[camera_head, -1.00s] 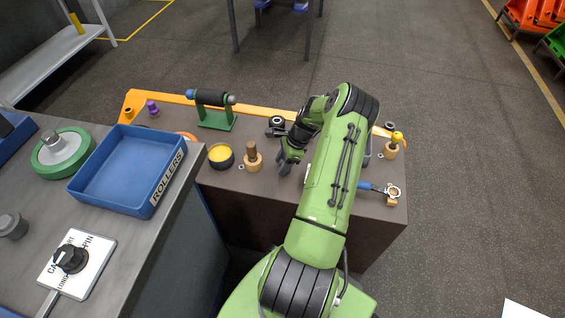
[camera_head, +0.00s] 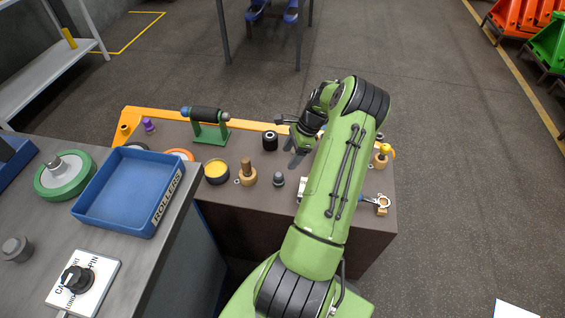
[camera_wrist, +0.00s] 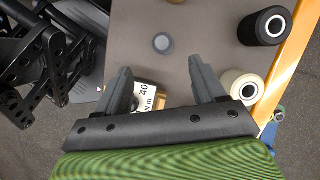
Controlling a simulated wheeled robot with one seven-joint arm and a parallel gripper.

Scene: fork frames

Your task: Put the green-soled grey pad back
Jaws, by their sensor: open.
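A small round grey piece (camera_head: 278,180) stands on the brown bench top in the head view, right of the wooden peg. It also shows in the wrist view (camera_wrist: 162,42), beyond my fingertips. It could be the grey pad; its underside is hidden and I see no green on it. My gripper (camera_head: 290,140) is open and empty above the bench, behind and slightly right of the grey piece, clear of it. In the wrist view my gripper (camera_wrist: 160,65) has its fingers wide apart with only bench between the tips.
A black roller (camera_head: 270,142), wooden peg (camera_head: 247,172) and yellow-filled cup (camera_head: 217,172) stand nearby. A cream roller (camera_wrist: 243,85) is close to my right finger in the wrist view. A blue tray (camera_head: 125,190) sits on the left table.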

